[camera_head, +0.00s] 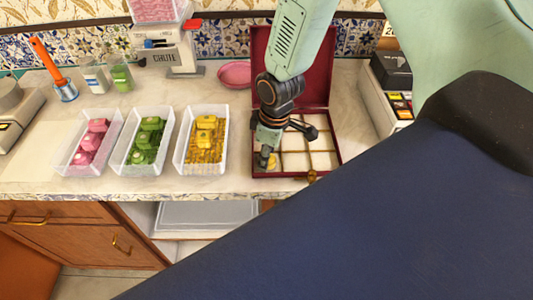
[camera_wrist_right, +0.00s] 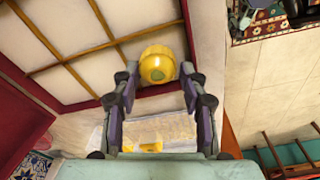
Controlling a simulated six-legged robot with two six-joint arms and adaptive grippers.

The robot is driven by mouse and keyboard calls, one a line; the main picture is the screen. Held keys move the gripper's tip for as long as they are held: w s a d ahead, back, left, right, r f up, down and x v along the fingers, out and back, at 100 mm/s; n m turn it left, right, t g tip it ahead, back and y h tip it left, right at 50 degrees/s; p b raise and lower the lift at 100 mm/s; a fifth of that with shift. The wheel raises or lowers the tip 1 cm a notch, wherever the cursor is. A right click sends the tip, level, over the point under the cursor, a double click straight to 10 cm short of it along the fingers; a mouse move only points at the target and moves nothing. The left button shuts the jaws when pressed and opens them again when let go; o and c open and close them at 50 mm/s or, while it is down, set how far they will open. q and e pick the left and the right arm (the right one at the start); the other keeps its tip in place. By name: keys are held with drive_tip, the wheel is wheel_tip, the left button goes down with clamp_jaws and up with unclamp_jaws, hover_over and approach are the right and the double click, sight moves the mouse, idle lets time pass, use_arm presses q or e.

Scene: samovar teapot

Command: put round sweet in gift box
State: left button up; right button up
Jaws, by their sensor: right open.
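The open dark red gift box (camera_head: 327,171) stands on the counter with a pale, gold-divided inside. It also fills the upper left of the right wrist view (camera_wrist_right: 92,104). A round yellow sweet (camera_wrist_right: 157,67) is at a corner compartment of the box, and shows in the head view (camera_head: 271,162) at the front left compartment. My right gripper (camera_head: 265,160) points down over that compartment. In the right wrist view my right gripper's fingers (camera_wrist_right: 160,75) are spread on either side of the sweet. Whether the sweet touches the box floor is hard to tell. My left gripper is out of view.
Clear bins of pink (camera_head: 90,140), green (camera_head: 147,140) and yellow sweets (camera_head: 206,135) stand left of the box. A cash register (camera_head: 392,88) stands at the right. The counter's front edge is close to the box.

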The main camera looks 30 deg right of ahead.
sight(273, 158)
drive_tip(key=shift+d, duration=0.15)
drive_tip(key=shift+d+r, duration=0.15)
drive_tip(key=shift+r, duration=0.25)
wheel_tip(273, 158, up, 11)
drive_tip(key=s+p, duration=0.1)
drive_tip(key=p, duration=0.1)
drive_tip(key=s+a+f+m+g, duration=0.1)
drive_tip(key=s+a+f+m, duration=0.35)
drive_tip(key=s+f, duration=0.65)
drive_tip(key=s+f+m, duration=0.4)
drive_tip(key=s+f, duration=0.4)
drive_tip(key=s, duration=0.5)
drive_tip(key=shift+d+h, duration=0.2)
drive_tip(key=shift+h, duration=0.2)
